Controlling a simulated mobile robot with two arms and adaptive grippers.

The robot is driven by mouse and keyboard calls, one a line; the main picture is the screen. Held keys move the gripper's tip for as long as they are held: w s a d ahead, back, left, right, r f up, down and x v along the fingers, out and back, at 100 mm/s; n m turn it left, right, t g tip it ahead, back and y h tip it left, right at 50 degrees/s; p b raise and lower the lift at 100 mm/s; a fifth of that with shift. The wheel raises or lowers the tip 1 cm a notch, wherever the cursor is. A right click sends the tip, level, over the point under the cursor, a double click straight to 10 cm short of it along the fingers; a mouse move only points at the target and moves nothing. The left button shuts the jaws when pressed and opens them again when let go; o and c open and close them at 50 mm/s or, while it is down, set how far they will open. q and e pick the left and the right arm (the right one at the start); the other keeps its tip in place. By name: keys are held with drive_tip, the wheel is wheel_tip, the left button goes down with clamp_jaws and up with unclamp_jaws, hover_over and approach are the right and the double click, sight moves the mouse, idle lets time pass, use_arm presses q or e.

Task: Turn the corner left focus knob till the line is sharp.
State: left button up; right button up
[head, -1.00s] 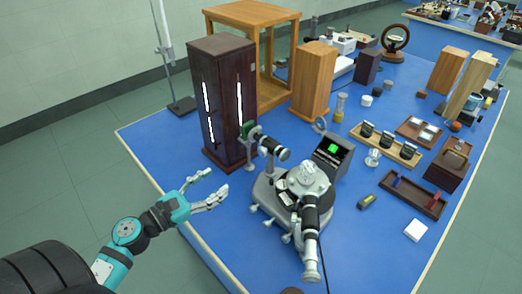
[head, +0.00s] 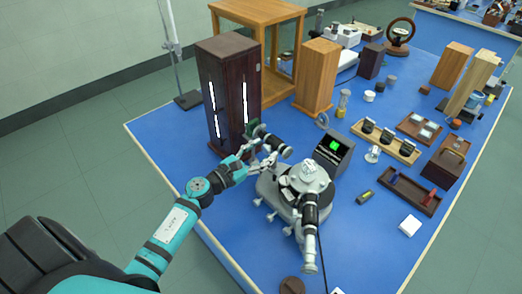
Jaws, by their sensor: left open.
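The spectrometer (head: 287,205) stands on the near part of the blue bench, with a round table on top and two black and silver tubes. One tube (head: 274,145) points to the dark wooden lamp cabinet (head: 229,95); the other tube (head: 311,225) points toward the front. My left gripper (head: 265,162) is open, beside and partly overlapping the cabinet-side tube. I cannot tell whether it touches it. The focus knob is too small or hidden to make out. A small dark screen (head: 333,147) behind shows a green patch. My right gripper is out of view.
A light wooden block (head: 317,75) stands behind, and a wooden rack (head: 385,141) with several black items lies to the right. A dark tray (head: 409,191) and a white block (head: 410,225) lie on the right. Bare blue bench shows left of the spectrometer.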

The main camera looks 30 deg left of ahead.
use_arm(q)
clamp_jaws()
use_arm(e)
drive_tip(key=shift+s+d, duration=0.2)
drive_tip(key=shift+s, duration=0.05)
use_arm(q)
drive_tip(key=shift+n, duration=0.3)
